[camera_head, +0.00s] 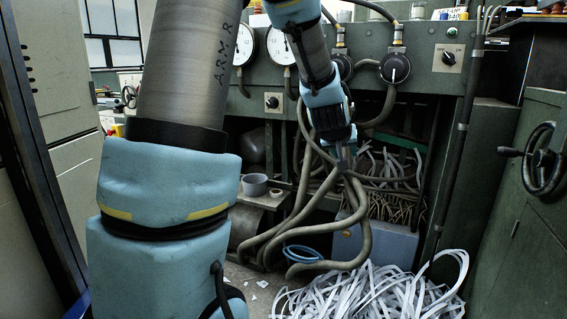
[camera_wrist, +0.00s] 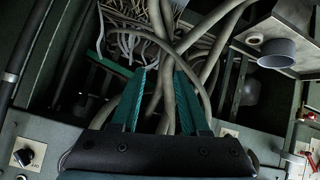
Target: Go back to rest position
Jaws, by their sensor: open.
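My gripper (camera_head: 343,156) hangs pointing down in front of the open bay of the green machine, in the middle of the head view. In the wrist view my gripper's two teal fingers (camera_wrist: 160,78) stand apart. Thick grey hoses (camera_head: 361,228) droop close beside and below the gripper. The hoses (camera_wrist: 168,45) also show in and past the gap between the fingers; I cannot tell if they touch. I see nothing gripped.
A grey cup (camera_head: 254,184) stands on a ledge left of the hoses and shows in the wrist view (camera_wrist: 276,54). A pile of pale strips (camera_head: 375,293) covers the floor at the front. A blue-grey box (camera_head: 388,243) sits in the bay. A handwheel (camera_head: 543,160) juts out at right.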

